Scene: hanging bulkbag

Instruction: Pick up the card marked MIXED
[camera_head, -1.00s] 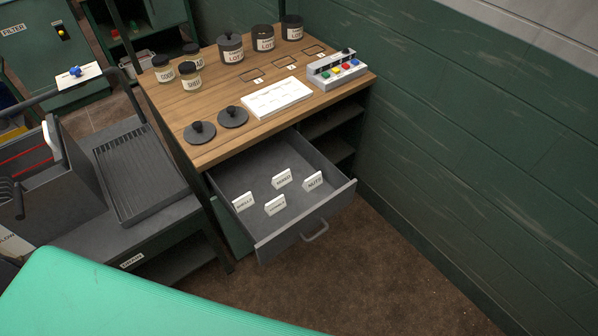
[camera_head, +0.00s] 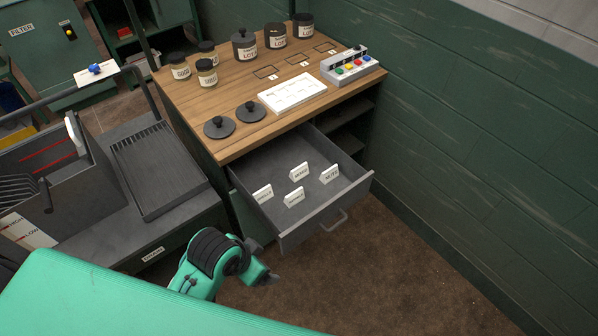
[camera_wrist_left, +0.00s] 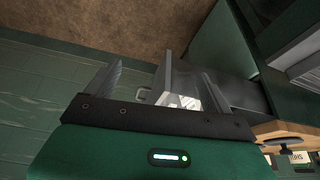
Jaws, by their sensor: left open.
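Several small white cards stand in the open grey drawer in the head view. The back middle card (camera_head: 299,171) appears to read MIXED, though its print is small. The SHELLS card (camera_head: 263,193) is at left, the NUTS card (camera_head: 329,174) at right, and a card with unclear print (camera_head: 294,197) at front middle. My left gripper (camera_head: 270,278) is in front of the drawer, below its front panel and apart from the cards. In the left wrist view its fingers (camera_wrist_left: 160,75) are spread, with the drawer and white cards (camera_wrist_left: 182,102) beyond. My right gripper is not in view.
The drawer front (camera_head: 325,212) has a handle (camera_head: 334,220). Above is a wooden worktop (camera_head: 225,105) with jars, black lids, a white tray (camera_head: 292,93) and a button box (camera_head: 350,66). A green wall is at right; the brown floor in front is clear.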

